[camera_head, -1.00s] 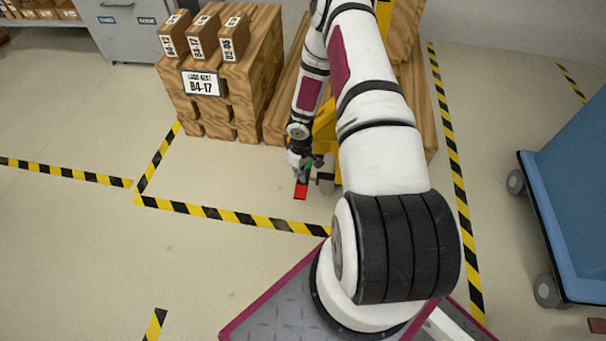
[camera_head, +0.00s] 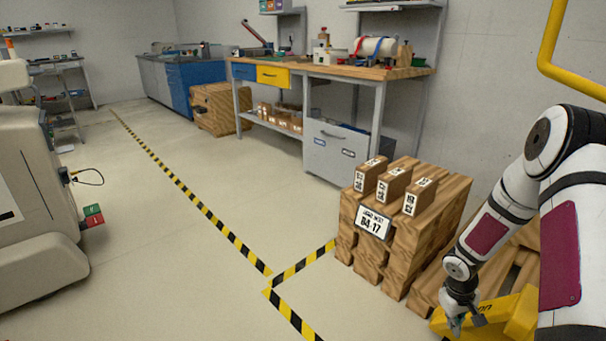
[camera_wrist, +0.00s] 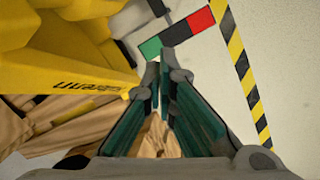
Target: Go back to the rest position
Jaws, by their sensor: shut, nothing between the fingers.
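My gripper (camera_head: 455,324) is at the lower right of the head view, low beside a yellow machine part (camera_head: 515,312). In the wrist view my gripper (camera_wrist: 162,68) is shut, its fingertips together with nothing between them. A green, black and red bar (camera_wrist: 178,36) lies just beyond the fingertips in the wrist view; I cannot tell whether they touch it. The bar is not visible in the head view now. My white arm (camera_head: 505,215) is bent downward at the right.
A wooden block stack (camera_head: 355,244) with a B4-17 label stands left of my arm. The yellow body (camera_wrist: 70,62) fills the wrist view's left side. Striped tape (camera_head: 215,220) marks the floor. A pale machine (camera_head: 30,190) stands at left. Floor between is clear.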

